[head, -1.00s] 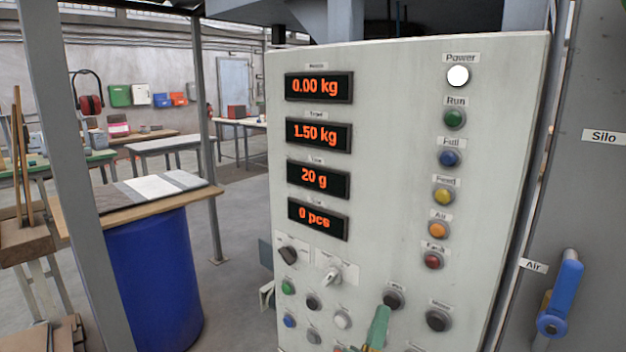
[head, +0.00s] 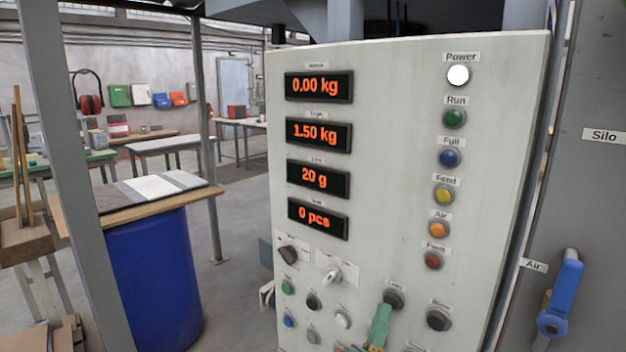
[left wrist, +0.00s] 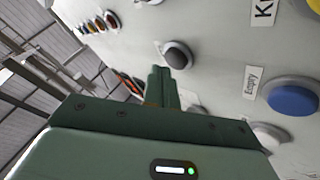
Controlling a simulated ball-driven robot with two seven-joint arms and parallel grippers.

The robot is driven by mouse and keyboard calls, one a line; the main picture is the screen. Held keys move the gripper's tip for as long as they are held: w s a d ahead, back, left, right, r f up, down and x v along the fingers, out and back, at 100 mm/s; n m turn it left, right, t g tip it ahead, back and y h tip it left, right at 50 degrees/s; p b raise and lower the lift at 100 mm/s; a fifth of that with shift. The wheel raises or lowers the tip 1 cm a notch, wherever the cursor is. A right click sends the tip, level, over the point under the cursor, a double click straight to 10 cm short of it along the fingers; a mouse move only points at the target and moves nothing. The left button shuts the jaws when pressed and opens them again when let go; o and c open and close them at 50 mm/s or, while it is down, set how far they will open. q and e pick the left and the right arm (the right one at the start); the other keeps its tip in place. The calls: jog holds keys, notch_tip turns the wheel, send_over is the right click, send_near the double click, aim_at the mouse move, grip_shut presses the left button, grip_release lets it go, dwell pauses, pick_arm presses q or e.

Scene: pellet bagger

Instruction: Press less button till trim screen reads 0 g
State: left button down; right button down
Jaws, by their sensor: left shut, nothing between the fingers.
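The trim screen (head: 318,179), third of the stacked displays on the pale panel, reads 20 g in orange. The less button (head: 394,298) is a dark round button low on the panel, with the more button (head: 438,319) to its right. My left gripper (head: 383,311), green, is shut and empty, its tip just below the less button in the picture. In the left wrist view the shut fingers (left wrist: 160,73) end close beside a dark button (left wrist: 178,54). I cannot tell whether the tip touches it. My right gripper is not in view.
Other dials and buttons, including a white button (head: 342,319), crowd the panel left of my gripper. A column of lamps runs above, with the power lamp (head: 458,75) lit white. A blue-handled air valve (head: 565,290) stands to the right.

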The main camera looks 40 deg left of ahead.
pick_arm(q)
jog(key=shift+w, duration=0.25)
jog(key=shift+w, duration=0.25)
dwell(0.5)
jog(key=shift+s, duration=0.75)
jog(key=shift+p, duration=0.3)
jog(key=s+p, duration=0.2)
jog(key=s, duration=0.4)
jog(key=shift+a, duration=0.25)
